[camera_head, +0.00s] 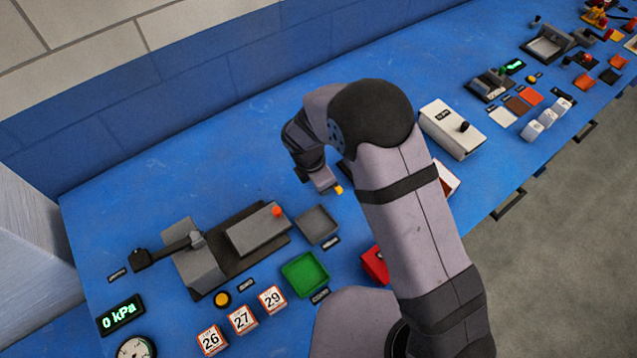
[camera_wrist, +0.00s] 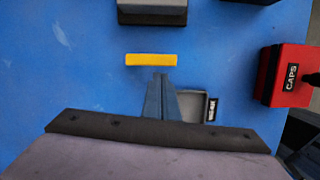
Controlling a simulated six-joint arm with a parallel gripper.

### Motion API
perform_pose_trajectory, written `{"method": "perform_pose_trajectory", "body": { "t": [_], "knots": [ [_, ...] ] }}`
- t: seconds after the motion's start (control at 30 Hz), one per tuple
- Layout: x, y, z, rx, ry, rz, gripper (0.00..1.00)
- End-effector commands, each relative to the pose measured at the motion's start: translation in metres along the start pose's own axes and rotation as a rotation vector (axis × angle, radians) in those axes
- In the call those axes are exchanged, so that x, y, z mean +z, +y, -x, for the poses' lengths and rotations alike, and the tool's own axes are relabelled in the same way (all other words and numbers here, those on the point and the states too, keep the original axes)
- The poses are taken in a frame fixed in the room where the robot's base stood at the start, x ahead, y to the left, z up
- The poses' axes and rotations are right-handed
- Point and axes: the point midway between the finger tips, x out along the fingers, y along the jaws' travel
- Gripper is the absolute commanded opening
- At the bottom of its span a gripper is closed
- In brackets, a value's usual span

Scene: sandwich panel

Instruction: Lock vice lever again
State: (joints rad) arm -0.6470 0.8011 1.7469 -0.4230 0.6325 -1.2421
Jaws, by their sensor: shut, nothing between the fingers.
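The vice-like fixture stands at the left of the head view, with a grey upright block (camera_head: 196,268) and a long grey block (camera_head: 257,232) on a dark base. A dark lever with a black handle (camera_head: 141,259) reaches left from the upright block. An orange-red knob (camera_head: 277,211) stands on the long block. I cannot tell which is the vice lever or whether it is locked. My gripper (camera_wrist: 161,78) is shut and empty, pointing at the blue bench; in the head view it is right of the fixture, apart from it. My arm hides part of the bench.
A red CAPS box (camera_wrist: 285,76) stands to the right. A green tray (camera_head: 305,274), a grey tray (camera_head: 317,224), numbered blocks (camera_head: 242,320) and a 0 kPa display (camera_head: 121,314) surround the fixture.

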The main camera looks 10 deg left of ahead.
Motion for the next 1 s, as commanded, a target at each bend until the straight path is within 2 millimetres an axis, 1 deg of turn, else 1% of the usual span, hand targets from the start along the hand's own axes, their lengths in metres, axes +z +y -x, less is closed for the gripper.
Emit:
{"method": "perform_pose_trajectory", "body": {
  "t": [0.3,0.77,0.87,1.0],
  "knots": [
    [-0.004,0.011,0.001,0.001,0.000,0.000,0.00],
    [-0.005,0.013,0.002,0.000,0.000,0.000,0.00],
    [-0.010,0.012,0.003,0.000,0.000,0.002,0.00],
    [-0.024,0.011,0.007,0.000,0.000,0.003,0.00]
  ]
}}
